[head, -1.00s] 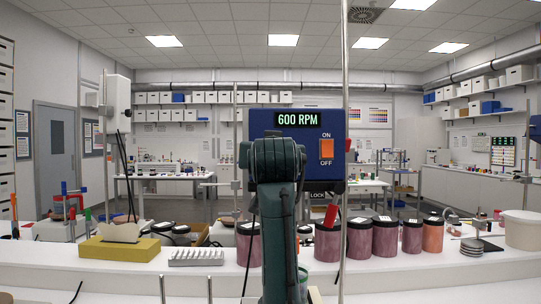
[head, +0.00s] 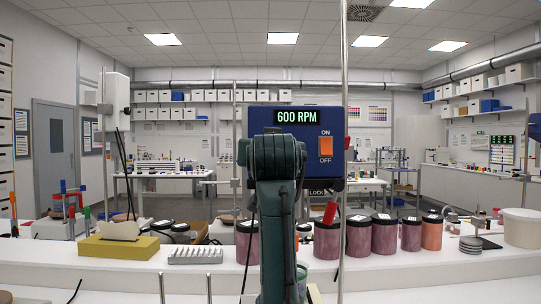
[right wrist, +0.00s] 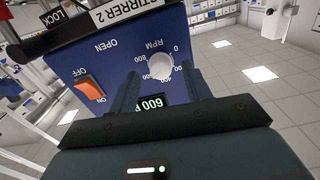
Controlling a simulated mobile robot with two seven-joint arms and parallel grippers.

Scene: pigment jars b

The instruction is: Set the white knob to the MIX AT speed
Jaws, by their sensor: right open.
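The blue stirrer box (head: 335,140) stands ahead, and its green display (head: 297,115) reads 600 RPM. The white knob (right wrist: 160,66) shows in the right wrist view on the blue panel, beside the RPM dial numbers; this view is upside down. My right gripper (right wrist: 162,76) is open. Its two dark fingers point at the panel, one on each side of the knob, with gaps to it; I cannot tell how deep they reach. In the head view my right arm hides the knob and the fingers. My left gripper is out of view. I can read no MIX AT label.
An orange ON/OFF switch (head: 326,146) is on the same panel, and it also shows in the right wrist view (right wrist: 88,86). A metal rod (head: 343,60) rises by the box. Several pigment jars (head: 385,236) and a yellow tissue box (head: 118,247) stand on the white bench.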

